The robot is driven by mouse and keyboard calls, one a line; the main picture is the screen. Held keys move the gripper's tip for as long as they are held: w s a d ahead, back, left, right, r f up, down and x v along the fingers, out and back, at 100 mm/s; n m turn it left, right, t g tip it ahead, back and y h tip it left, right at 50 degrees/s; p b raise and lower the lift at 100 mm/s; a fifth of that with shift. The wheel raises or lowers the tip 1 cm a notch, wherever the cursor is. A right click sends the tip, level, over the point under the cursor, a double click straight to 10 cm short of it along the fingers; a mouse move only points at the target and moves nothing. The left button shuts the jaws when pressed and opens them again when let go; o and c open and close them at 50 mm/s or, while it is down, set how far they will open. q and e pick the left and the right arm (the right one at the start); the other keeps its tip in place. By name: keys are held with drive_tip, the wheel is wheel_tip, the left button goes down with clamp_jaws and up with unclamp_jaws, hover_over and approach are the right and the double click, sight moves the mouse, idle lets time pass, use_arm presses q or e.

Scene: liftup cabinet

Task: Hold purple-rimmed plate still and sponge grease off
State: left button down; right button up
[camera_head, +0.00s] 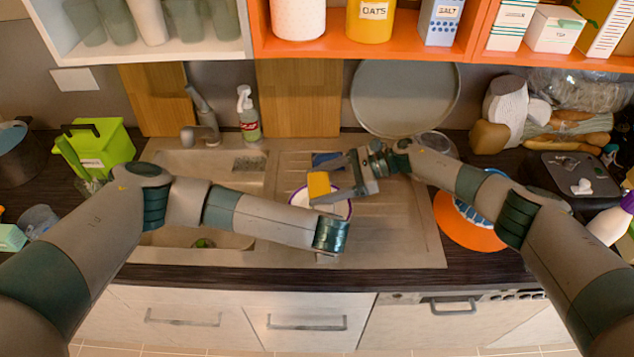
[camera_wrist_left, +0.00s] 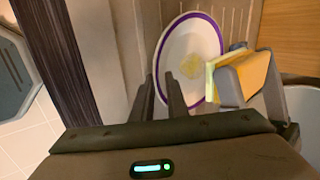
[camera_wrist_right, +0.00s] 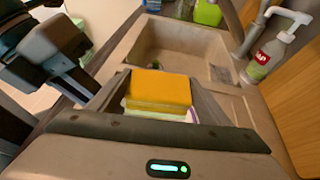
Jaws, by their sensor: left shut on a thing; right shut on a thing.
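The purple-rimmed plate (camera_head: 338,208) lies on the sink's drainboard, partly hidden by my arms. In the left wrist view the white plate (camera_wrist_left: 207,38) shows a yellowish grease patch (camera_wrist_left: 191,66) near its middle. My left gripper (camera_wrist_left: 163,85) is shut on the plate's near rim. My right gripper (camera_head: 338,188) is shut on a yellow sponge (camera_head: 318,185) with a pale underside. The sponge also shows between the fingers in the right wrist view (camera_wrist_right: 158,88). It appears held above the plate's far side, apart from the grease patch.
The sink basin (camera_head: 185,165) is left of the drainboard. A large round tray (camera_head: 405,95) leans at the back. An orange plate (camera_head: 465,230) lies right, and a green caddy (camera_head: 100,145) stands left.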

drive_tip(key=shift+d, duration=0.1)
drive_tip(key=shift+f, duration=2.95)
drive_tip(key=shift+o, duration=1)
drive_tip(key=c, duration=0.7)
